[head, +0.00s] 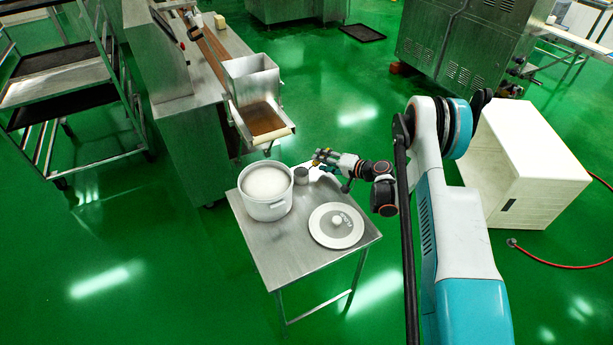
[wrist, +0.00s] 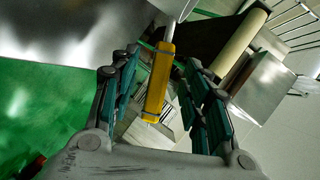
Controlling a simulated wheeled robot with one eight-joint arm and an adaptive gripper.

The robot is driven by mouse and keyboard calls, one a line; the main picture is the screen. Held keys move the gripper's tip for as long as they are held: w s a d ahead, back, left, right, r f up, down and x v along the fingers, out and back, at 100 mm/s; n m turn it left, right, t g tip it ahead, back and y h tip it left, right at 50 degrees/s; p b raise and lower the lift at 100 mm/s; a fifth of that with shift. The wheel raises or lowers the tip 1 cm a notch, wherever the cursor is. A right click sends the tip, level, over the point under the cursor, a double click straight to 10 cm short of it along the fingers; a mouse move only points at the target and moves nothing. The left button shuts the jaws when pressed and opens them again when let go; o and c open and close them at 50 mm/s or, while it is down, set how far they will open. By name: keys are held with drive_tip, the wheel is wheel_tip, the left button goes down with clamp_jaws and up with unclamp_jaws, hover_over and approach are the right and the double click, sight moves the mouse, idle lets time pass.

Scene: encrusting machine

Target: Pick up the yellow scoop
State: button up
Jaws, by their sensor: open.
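My gripper (wrist: 157,68) is open, with one finger on each side of the handle. The handle appears between the fingers, with visible gaps on both sides; I cannot tell its exact depth.
The metal table (head: 285,262) holds a white pot (head: 267,208) with white contents and a round lid (head: 325,236). The encrusting machine's hopper (head: 252,83) and tray stand just behind. A white box (head: 530,165) is on the floor at right. The table's front is clear.

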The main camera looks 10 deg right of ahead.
drive_tip(key=shift+b+x, duration=0.3)
drive_tip(key=shift+x, duration=0.95)
drive_tip(key=shift+c, duration=0.6)
clamp_jaws()
drive_tip(key=shift+r, duration=0.15)
wheel_tip(320, 180, up, 20)
drive_tip(key=p, duration=0.7)
drive_tip(key=c, duration=0.8)
unclamp_jaws()
clamp_jaws()
